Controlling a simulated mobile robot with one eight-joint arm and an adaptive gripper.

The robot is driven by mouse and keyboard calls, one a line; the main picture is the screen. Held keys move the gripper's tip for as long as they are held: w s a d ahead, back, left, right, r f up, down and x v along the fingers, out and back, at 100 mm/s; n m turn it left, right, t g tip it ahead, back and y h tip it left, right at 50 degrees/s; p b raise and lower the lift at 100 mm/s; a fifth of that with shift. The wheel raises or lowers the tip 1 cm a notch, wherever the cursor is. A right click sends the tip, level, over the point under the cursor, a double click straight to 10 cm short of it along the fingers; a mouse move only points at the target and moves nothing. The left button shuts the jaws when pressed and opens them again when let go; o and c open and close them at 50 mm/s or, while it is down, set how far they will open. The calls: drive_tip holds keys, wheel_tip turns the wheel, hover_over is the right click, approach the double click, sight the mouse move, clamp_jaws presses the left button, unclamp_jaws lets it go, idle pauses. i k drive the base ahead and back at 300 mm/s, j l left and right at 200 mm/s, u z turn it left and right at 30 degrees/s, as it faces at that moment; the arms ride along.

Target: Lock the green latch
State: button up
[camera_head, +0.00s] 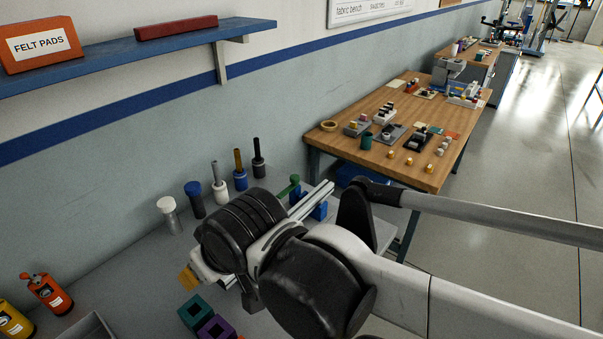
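A green curved piece (289,187), which looks like the green latch, stands at the far end of the grey bench, near the wall. It is small in view and partly hidden, so I cannot tell whether it is locked. A silver rail (313,203) with blue parts (320,211) lies just right of it. My arm crosses the front of the bench and covers part of this area. I cannot make out my gripper's fingers; they are hidden behind or below my arm's links.
Several capped bottles and handled tools (220,185) stand along the wall. Teal (195,313) and purple (217,328) blocks lie in front, with orange (48,293) and yellow (14,321) bottles at left. A blue shelf (130,52) overhangs at upper left. A wooden table (345,145) stands beyond.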

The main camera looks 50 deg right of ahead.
sight(295, 179)
drive_tip(key=z, duration=1.25)
